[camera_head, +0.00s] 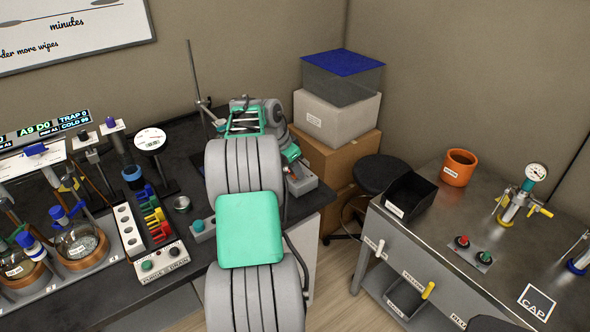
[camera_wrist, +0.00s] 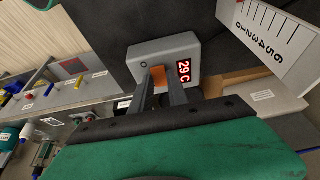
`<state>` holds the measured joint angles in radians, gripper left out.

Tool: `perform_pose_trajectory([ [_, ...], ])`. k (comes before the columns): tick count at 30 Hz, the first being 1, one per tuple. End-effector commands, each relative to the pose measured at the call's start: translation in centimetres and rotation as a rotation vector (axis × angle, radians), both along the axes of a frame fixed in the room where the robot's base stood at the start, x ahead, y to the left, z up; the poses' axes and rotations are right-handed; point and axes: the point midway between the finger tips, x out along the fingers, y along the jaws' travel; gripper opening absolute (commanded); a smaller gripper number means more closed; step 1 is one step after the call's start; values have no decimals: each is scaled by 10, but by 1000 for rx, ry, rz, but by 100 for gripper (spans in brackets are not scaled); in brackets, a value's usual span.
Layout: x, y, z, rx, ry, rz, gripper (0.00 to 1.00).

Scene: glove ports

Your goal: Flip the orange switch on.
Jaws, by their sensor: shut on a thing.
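The orange switch (camera_wrist: 158,70) is on the face of a small grey box (camera_wrist: 143,52) in the wrist view. Next to it on the box is a red display (camera_wrist: 184,70) reading 29 C. My gripper (camera_wrist: 162,79) has its two fingertips on either side of the switch and is shut on it. The fingers hide part of the switch, so I cannot tell its position. In the head view the grey box (camera_head: 303,184) sits at the right end of the dark bench, below my wrist; the switch is hidden there.
The dark bench (camera_head: 184,135) holds flasks, a tube rack and a dial gauge (camera_head: 150,141) left of my arm. A steel table (camera_head: 462,211) with a black bin (camera_head: 410,196) and an orange pot (camera_head: 459,167) stands at the right. Stacked boxes (camera_head: 336,118) stand behind.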

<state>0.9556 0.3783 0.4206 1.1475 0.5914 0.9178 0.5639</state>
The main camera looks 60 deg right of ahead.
Motion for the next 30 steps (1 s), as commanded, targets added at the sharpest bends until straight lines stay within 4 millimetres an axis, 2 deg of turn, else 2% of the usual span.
perform_pose_trajectory([
  [3,0,0,0,0,0,0,0],
  [13,0,-1,1,7,-5,-1,0],
  [22,-4,-8,1,207,-109,-3,0],
  [30,-3,-7,2,231,-118,2,0],
])
